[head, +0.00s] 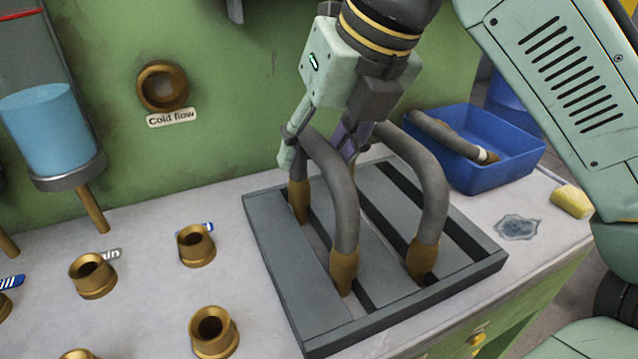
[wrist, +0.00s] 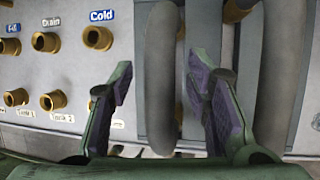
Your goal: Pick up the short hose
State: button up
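Two grey bent hoses with brass ends stand as arches on a slotted dark rack (head: 300,290). The left hose (head: 343,215) and the right hose (head: 432,190) look alike; I cannot tell surely which is the short hose. My gripper (head: 318,152) is over the top of the left hose, one finger on each side of it. In the wrist view, my gripper (wrist: 159,68) is open, and the left hose (wrist: 160,95) runs between the fingers with gaps on both sides. The right hose (wrist: 280,80) lies to the right of the fingers.
A blue bin (head: 490,175) with another grey hose (head: 445,135) stands behind the rack at right. A yellow sponge (head: 571,201) lies at the table's right edge. Several brass sockets, one of them here (head: 196,246), stand left of the rack. The green wall (head: 230,100) rises behind.

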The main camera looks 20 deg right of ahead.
grip_shut()
dwell(0.3)
dwell(0.6)
